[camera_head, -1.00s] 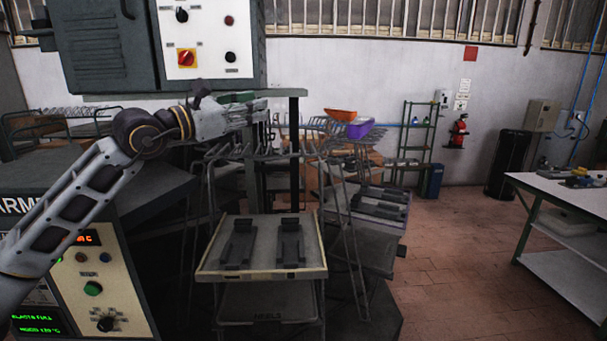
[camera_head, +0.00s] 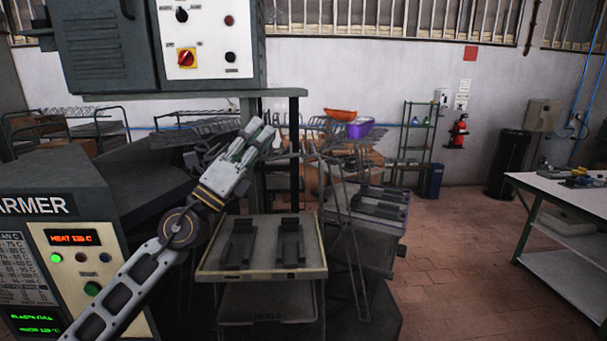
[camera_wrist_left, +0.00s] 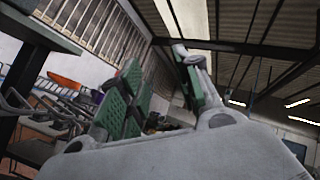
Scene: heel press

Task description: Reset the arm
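My left arm comes in from the lower left in the head view. Its gripper (camera_head: 257,137) points up and away, in front of the press column and left of the wire racks. In the left wrist view the two green-padded fingers (camera_wrist_left: 158,95) stand apart with a gap between them, and nothing is held there. The wrist camera looks up toward the windows and ceiling. My right gripper is not in view.
The warmer cabinet (camera_head: 65,240) stands at the left, the press control box (camera_head: 205,40) above. A tray (camera_head: 262,262) with dark fixtures sits below the gripper. A wire rack holds orange (camera_head: 340,114) and purple (camera_head: 359,129) items. Open floor and a white table (camera_head: 570,190) are at right.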

